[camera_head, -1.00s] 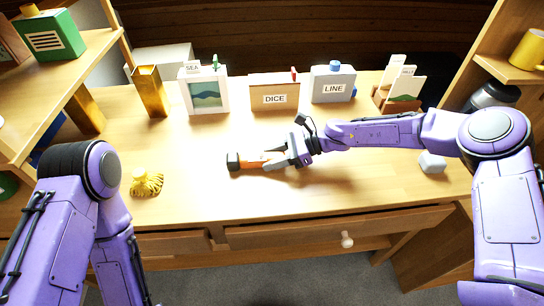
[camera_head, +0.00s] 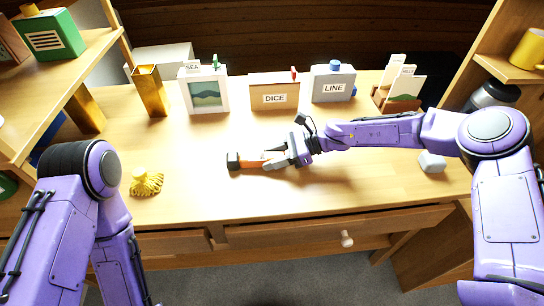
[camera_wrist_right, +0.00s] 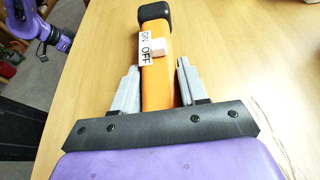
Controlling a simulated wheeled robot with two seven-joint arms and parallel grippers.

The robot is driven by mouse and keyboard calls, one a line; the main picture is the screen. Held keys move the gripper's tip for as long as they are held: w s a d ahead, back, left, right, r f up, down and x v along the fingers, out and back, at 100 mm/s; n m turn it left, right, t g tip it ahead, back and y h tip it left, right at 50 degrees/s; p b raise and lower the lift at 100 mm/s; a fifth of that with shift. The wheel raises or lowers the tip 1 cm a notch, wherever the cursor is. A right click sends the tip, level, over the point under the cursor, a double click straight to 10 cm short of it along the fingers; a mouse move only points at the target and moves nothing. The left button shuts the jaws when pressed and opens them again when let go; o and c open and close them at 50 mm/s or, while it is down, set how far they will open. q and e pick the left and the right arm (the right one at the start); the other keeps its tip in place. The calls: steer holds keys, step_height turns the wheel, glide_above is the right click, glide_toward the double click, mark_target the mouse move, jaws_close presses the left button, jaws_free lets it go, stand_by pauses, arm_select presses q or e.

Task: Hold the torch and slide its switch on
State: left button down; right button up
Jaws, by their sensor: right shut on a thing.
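The torch is orange with a black head (camera_head: 233,161). It lies along the desk top, head to the left, and its orange body (camera_wrist_right: 158,85) shows in the right wrist view. My right gripper (camera_head: 268,161) is shut on the body, one grey finger on each side. The white switch (camera_wrist_right: 159,48) sits on top of the body, beyond the fingertips towards the head. A white label (camera_wrist_right: 145,50) beside it reads ON and OFF; the switch is beside the OFF word. My left arm shows at the left of the head view, but its gripper is out of the picture.
A yellow tasselled thing (camera_head: 146,183) lies left of the torch. Behind stand a framed picture (camera_head: 205,93), a DICE box (camera_head: 274,93) and a LINE box (camera_head: 333,85). A small grey block (camera_head: 431,162) is at right. The desk around the torch is clear.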

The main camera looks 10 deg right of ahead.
steer(key=o, duration=1.2)
steer(key=v, duration=1)
steer(key=shift+d+r, duration=0.1)
steer(key=shift+d, duration=0.1)
